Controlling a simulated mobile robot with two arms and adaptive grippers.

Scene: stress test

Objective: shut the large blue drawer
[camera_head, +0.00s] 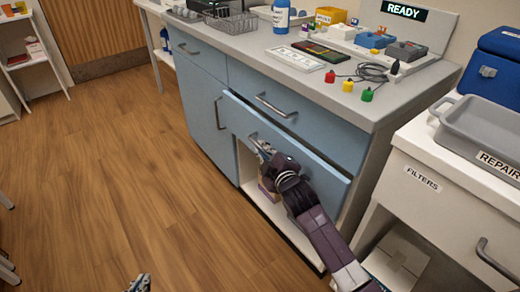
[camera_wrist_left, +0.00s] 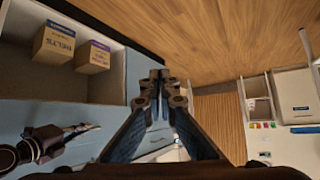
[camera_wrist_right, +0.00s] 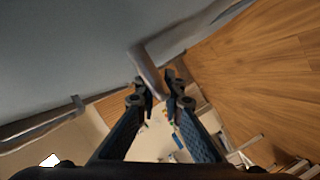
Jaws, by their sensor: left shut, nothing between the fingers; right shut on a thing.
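The large blue drawer front (camera_head: 300,150) stands out from the blue cabinet at an angle. A pale open compartment (camera_head: 262,222) shows below it. My right gripper (camera_head: 262,150) is at the bar handle on this front, its arm crossing the panel. In the right wrist view the fingers (camera_wrist_right: 160,88) are shut on the grey handle (camera_wrist_right: 146,62). My left gripper (camera_head: 139,284) is low over the floor, away from the cabinet; in the left wrist view its fingers (camera_wrist_left: 159,85) are shut and empty. Two cardboard boxes (camera_wrist_left: 55,42) (camera_wrist_left: 92,57) show in the open compartment.
A smaller blue drawer (camera_head: 290,110) above and a blue door (camera_head: 203,105) at left look shut. The countertop (camera_head: 235,45) holds a basket, bottles and small parts. A white filters cabinet (camera_head: 440,190) with a grey bin stands close at right. The wooden floor (camera_head: 110,160) at left is clear.

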